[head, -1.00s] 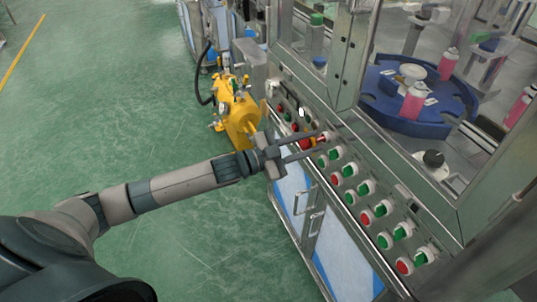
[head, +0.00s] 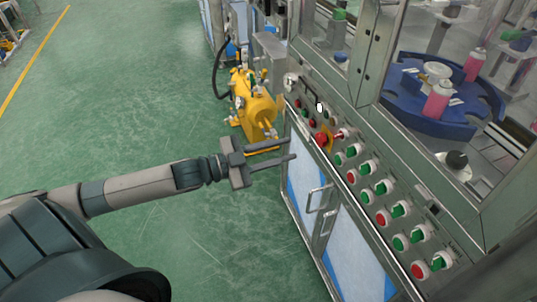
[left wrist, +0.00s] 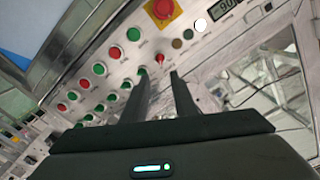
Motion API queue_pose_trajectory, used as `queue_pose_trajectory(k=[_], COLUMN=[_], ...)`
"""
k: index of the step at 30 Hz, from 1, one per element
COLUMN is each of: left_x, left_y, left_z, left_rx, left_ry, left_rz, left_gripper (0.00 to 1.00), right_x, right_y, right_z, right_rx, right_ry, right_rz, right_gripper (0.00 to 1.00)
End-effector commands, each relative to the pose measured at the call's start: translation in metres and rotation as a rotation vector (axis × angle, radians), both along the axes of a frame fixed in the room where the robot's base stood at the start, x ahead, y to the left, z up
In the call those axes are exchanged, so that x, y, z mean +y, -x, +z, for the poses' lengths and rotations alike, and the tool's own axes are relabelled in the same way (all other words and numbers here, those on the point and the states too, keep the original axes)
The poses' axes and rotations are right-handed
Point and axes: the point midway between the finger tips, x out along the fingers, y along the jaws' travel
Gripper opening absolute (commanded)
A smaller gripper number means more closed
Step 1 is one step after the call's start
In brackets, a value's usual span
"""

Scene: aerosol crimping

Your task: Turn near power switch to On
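The control panel carries a small red-handled switch on a pale round base (head: 341,134). It is just right of the red emergency button on a yellow plate (head: 321,139). The switch's red handle also shows in the left wrist view (left wrist: 160,59), just beyond the fingertips. Its On and Off marks are too small to read. My left gripper (head: 293,148) is open and empty, with its two fingers apart, in front of the panel edge and clear of the switch. It also shows in the left wrist view (left wrist: 160,76). My right gripper is not in view.
Rows of green and red buttons and green rotary switches (head: 397,209) run along the sloping panel. Cabinet doors with handles (head: 318,198) lie below. A yellow machine (head: 254,108) stands behind my gripper. Green floor (head: 150,110) is open to the left.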

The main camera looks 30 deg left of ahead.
Motion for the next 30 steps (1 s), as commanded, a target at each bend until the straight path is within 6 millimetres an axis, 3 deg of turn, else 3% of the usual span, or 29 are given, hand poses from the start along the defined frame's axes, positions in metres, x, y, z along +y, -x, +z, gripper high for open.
queue_pose_trajectory(k=[12, 30], left_x=[0.019, 0.021], left_y=[0.025, 0.026], left_z=[-0.001, 0.000], left_rx=[0.001, -0.001], left_ry=[-0.001, -0.001], left_rz=[0.000, 0.000], left_gripper=[0.26, 0.26], right_x=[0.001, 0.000], right_y=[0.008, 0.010], right_z=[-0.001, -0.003], right_rx=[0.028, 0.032], right_ry=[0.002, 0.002], right_rz=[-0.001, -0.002], right_gripper=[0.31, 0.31])
